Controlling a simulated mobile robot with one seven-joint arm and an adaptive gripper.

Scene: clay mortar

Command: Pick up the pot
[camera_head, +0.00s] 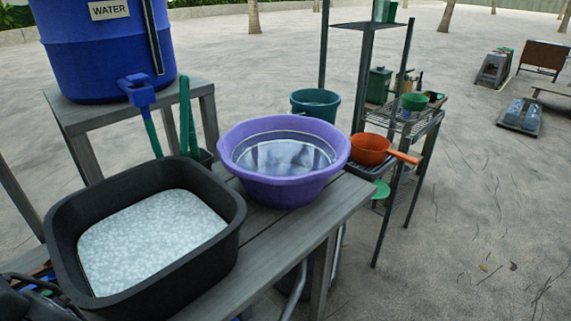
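An orange pot (369,150) with a straight handle sits upright on a dark tray-like surface at the near side of the metal shelf rack, right of centre. Its handle points right and slightly toward me. The pot's inside is partly visible and looks empty. My gripper does not show clearly. Dark parts with a cable sit at the lower left corner, and I cannot tell what they are.
A purple basin (270,190) with clear liquid and a black tub (240,225) of white granules stand on a grey bench (345,203). A teal bucket (315,105), the metal rack (419,124) and a blue water barrel (105,50) stand behind. Sandy ground at right is mostly clear.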

